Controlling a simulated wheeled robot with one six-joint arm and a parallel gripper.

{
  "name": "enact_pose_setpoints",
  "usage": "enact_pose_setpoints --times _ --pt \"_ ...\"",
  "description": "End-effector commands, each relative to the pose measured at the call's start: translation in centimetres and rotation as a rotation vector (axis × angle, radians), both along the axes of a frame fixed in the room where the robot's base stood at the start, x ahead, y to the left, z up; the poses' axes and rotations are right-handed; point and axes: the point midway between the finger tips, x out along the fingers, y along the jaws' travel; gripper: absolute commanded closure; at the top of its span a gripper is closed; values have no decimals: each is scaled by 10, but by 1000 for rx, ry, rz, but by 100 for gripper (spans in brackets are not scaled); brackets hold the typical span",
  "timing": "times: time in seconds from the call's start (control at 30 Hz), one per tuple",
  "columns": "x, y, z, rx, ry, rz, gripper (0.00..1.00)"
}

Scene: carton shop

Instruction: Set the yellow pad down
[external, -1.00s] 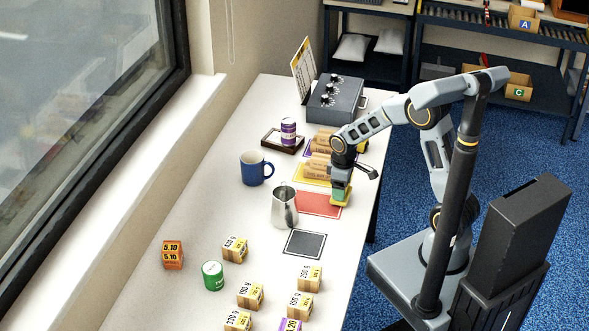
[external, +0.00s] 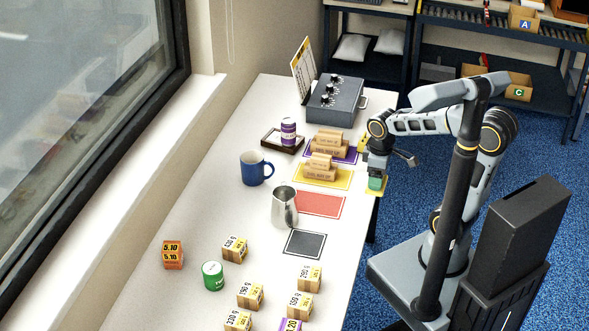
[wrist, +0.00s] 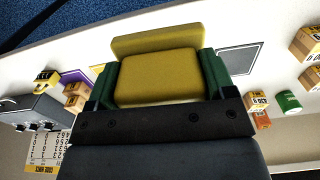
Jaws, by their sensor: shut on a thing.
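The yellow pad (wrist: 155,77) is held between the green-lined fingers of my gripper (wrist: 158,88) and fills the middle of the wrist view. It also shows in the external view (external: 377,191), below my gripper (external: 376,184), in line with the right edge of the table. I cannot tell its exact height above the table. My gripper is shut on the pad.
A red mat (external: 320,204) and a dark mat (external: 305,242) are bare. A steel pitcher (external: 284,210) stands beside the red mat.

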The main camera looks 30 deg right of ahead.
Motion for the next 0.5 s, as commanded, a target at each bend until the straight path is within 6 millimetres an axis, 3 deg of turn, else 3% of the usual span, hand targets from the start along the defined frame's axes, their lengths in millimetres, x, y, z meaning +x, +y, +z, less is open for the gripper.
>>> enact_pose_setpoints --times 0.27,0.37,0.5 --pt "-9 -2 6 0 0 1 47" --pt "-1 4 11 -1 1 3 47" --pt "29 27 26 -2 4 9 47"
